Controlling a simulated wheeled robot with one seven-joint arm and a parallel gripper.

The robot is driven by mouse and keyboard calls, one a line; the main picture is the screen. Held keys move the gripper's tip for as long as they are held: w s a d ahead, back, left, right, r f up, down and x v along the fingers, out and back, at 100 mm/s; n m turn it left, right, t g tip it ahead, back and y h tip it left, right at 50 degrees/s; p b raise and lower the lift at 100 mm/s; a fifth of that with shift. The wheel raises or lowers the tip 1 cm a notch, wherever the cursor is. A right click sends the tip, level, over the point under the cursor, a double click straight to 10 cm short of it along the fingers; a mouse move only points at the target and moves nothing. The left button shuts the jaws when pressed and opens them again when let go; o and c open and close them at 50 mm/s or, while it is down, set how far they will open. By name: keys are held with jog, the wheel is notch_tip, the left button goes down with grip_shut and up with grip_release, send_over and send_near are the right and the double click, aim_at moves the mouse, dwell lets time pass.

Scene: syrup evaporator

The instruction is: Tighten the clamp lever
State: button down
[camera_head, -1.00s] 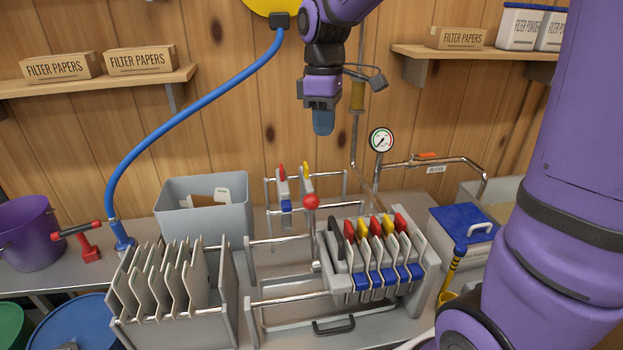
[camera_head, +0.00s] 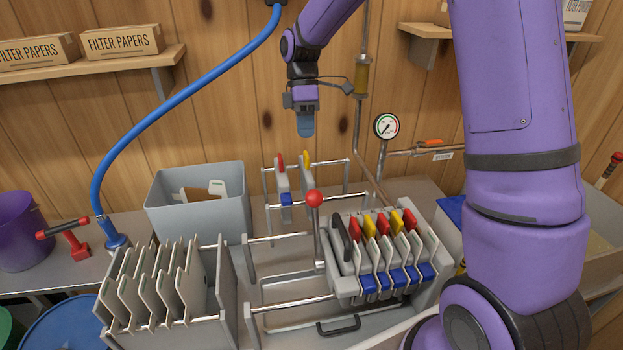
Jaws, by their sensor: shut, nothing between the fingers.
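The clamp lever is a metal rod with a red ball knob (camera_head: 314,198) on its top end. It stands nearly upright at the left end of the filter press (camera_head: 385,262), whose plates carry red, yellow and blue tabs. My gripper (camera_head: 305,128) is above and slightly left of the red knob, apart from it, pointing down. Its blue fingers are shut and hold nothing.
A rack of grey plates (camera_head: 112,318) stands at the front left, with a grey bin (camera_head: 157,200) behind it. A small stand with two plates (camera_head: 281,178) is behind the knob. A pressure gauge (camera_head: 386,127) and pipes are at the back right. A blue hose (camera_head: 165,123) arches at left.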

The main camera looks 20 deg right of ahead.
jog(key=s+a+f, duration=0.1)
jog(key=s+f, duration=0.6)
jog(key=f, duration=0.2)
jog(key=shift+s+a+f, duration=0.2)
jog(key=shift+a+f, duration=0.1)
jog(key=shift+a, duration=0.1)
jog(key=shift+r, duration=0.1)
dwell(0.3)
